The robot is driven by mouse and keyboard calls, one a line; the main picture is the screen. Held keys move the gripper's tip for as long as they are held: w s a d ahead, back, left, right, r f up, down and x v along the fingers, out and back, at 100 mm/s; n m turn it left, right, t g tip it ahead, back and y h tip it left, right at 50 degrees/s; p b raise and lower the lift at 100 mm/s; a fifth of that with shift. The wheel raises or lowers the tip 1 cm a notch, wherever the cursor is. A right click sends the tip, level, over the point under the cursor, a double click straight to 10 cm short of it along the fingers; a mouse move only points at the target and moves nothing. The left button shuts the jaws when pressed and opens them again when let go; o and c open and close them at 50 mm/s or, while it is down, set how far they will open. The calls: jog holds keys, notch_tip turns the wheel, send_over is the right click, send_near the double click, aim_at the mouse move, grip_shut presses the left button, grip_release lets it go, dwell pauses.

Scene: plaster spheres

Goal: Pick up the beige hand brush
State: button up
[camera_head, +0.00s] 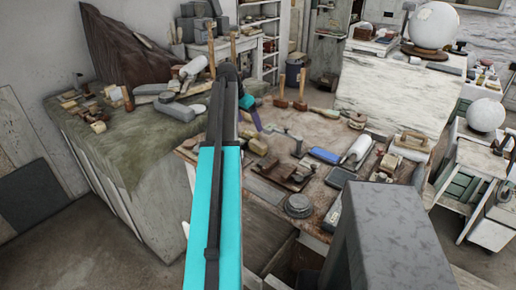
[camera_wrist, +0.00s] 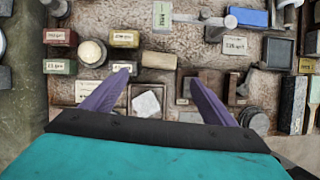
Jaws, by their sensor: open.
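A beige block with an arched handle (camera_head: 412,141) lies on the right part of the cluttered worktable; it looks like the hand brush, but its underside is hard to make out. I cannot pick it out surely in the wrist view. My gripper (camera_head: 250,110) is over the left part of the table, well to the left of that block. In the wrist view my gripper's two purple fingers (camera_wrist: 158,78) are spread apart with nothing held between them. Below them are small labelled blocks and a white piece in a tray (camera_wrist: 147,101).
The worktable holds mallets (camera_head: 281,100), a blue block (camera_head: 325,155), a white roller (camera_head: 357,151) and a round metal tin (camera_head: 298,205). A large grey block (camera_head: 390,235) stands in front at the right. A white sphere (camera_head: 434,25) sits behind. Little table surface is free.

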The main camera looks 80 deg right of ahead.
jog(key=shift+f, duration=0.1)
jog(key=p, duration=0.2)
send_over(258, 143)
jog(key=w+a, duration=0.2)
notch_tip(258, 143, down, 8)
jog(key=shift+s+a, duration=0.15)
jog(key=shift+s, duration=0.05)
dwell(0.3)
jog(key=shift+p+x, duration=0.85)
jog(key=shift+x, duration=0.2)
jog(key=shift+p+x, duration=0.4)
jog(key=shift+x, duration=1.05)
jog(key=c, duration=0.9)
jog(key=shift+o, duration=0.2)
notch_tip(258, 143, up, 10)
jog(key=b, duration=0.3)
